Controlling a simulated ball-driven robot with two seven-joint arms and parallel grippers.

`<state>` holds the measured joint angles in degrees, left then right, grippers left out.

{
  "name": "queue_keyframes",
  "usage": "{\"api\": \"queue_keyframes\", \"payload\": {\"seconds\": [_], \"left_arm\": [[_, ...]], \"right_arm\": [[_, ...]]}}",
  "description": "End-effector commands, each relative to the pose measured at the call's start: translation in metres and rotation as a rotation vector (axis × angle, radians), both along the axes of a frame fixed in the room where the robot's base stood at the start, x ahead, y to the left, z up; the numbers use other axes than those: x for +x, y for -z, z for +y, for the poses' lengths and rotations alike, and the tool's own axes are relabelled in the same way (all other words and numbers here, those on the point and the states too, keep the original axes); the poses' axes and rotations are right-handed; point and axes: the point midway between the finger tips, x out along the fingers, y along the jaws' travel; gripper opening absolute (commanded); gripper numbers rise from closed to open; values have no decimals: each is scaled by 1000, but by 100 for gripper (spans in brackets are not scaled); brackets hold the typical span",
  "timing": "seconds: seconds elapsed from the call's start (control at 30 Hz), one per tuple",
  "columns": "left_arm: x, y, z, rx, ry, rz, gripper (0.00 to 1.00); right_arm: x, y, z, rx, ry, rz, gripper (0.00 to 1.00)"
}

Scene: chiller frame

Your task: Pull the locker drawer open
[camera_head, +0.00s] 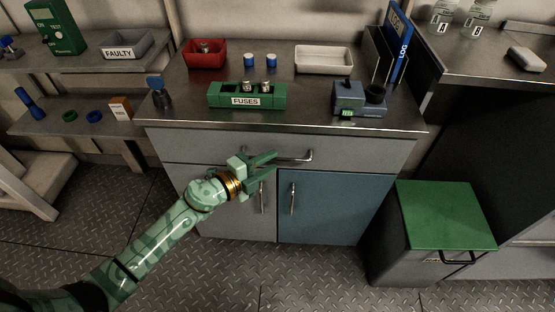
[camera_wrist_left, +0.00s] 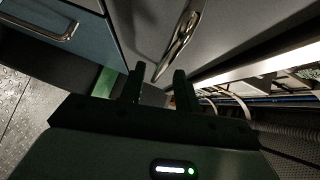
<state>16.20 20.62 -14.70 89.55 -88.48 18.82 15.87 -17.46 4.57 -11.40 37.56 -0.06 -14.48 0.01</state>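The locker drawer (camera_head: 350,150) is the wide grey front under the steel worktop, and it looks shut. Its horizontal metal handle (camera_head: 298,160) shows to the right of my left gripper (camera_head: 274,162), which partly covers the handle's left end. My left gripper is open, its two fingers apart and empty. In the left wrist view the handle (camera_wrist_left: 183,40) lies just ahead of the open fingertips (camera_wrist_left: 159,69); I cannot tell whether they touch it. My right gripper is not in view.
Below the drawer are a grey door (camera_head: 225,205) and a blue door (camera_head: 335,205) with upright handles. A green-lidded bin (camera_head: 445,215) stands at right. The worktop holds a green fuse rack (camera_head: 220,98), a red bin (camera_head: 204,55) and a white tray (camera_head: 323,60). The floor in front is clear.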

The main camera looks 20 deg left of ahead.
Motion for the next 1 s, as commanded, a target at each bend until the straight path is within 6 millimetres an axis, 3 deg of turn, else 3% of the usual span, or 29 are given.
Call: {"api": "queue_keyframes", "payload": {"seconds": [0.2, 0.53, 0.57, 0.67, 1.0], "left_arm": [[24, 5, -14, -1, -1, 1, 32], [28, 4, -16, 0, 0, 0, 32], [28, 4, -16, 0, 0, 0, 30], [28, 4, -16, 0, 0, 0, 2], [26, 4, -16, 0, 0, 1, 0]], "right_arm": [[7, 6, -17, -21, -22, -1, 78], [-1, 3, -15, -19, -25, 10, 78], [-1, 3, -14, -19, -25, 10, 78], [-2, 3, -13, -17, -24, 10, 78], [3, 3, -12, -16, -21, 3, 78]]}}
